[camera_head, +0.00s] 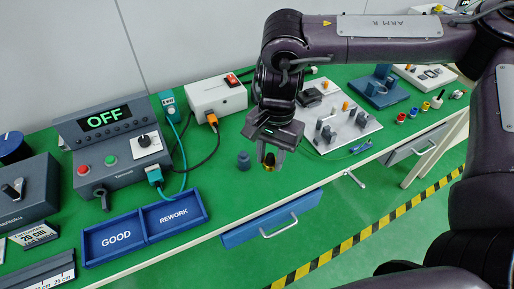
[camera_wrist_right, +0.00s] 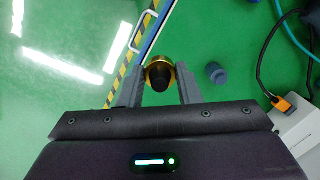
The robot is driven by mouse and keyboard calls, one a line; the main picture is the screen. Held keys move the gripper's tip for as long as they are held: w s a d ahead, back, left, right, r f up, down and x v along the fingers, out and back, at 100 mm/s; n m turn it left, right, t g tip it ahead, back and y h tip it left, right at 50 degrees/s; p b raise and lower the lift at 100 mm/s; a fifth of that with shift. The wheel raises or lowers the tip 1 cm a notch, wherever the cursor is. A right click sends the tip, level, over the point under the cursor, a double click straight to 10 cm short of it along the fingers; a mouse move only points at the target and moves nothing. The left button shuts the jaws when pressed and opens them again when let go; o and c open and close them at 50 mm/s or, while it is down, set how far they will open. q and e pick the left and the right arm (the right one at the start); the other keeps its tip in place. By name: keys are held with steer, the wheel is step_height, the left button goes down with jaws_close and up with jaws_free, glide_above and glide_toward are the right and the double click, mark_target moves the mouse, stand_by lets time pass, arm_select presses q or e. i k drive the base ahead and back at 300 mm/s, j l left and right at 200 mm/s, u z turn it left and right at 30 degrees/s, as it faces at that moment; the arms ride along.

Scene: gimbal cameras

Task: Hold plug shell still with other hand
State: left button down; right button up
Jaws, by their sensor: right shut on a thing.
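My right gripper (camera_head: 268,156) reaches down over the green bench from the upper right. It is shut on a small round gold-and-black plug part (camera_head: 269,166). In the right wrist view this part (camera_wrist_right: 159,75) sits between the two fingertips, with a gold rim around a dark middle. A small dark blue-grey cylinder (camera_head: 243,160) stands on the bench just left of the gripper, apart from it; it also shows in the right wrist view (camera_wrist_right: 216,73). I cannot tell for sure which of the two is the plug shell. My left gripper is not in view.
A blue GOOD and REWORK tray (camera_head: 147,238) lies front left, before a grey tester (camera_head: 120,150) showing OFF. A white box (camera_head: 215,97) with an orange plug and cable stands behind. A white fixture board (camera_head: 345,125) is to the right. The bench's front edge is close.

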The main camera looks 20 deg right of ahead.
mark_target(243, 158)
steer(key=l+u, duration=0.15)
steer(key=u, duration=0.4)
steer(key=k+l+u, duration=0.15)
steer(key=l, duration=0.2)
steer(key=l+u, duration=0.15)
steer(key=l, duration=0.25)
steer(key=k+l+u, duration=0.15)
steer(key=l, duration=0.2)
steer(key=k+l+u, duration=0.35)
steer(key=l, duration=0.3)
steer(key=k+l, duration=0.15)
steer(key=l, duration=0.25)
steer(key=k+l, duration=0.2)
steer(key=l, duration=0.15)
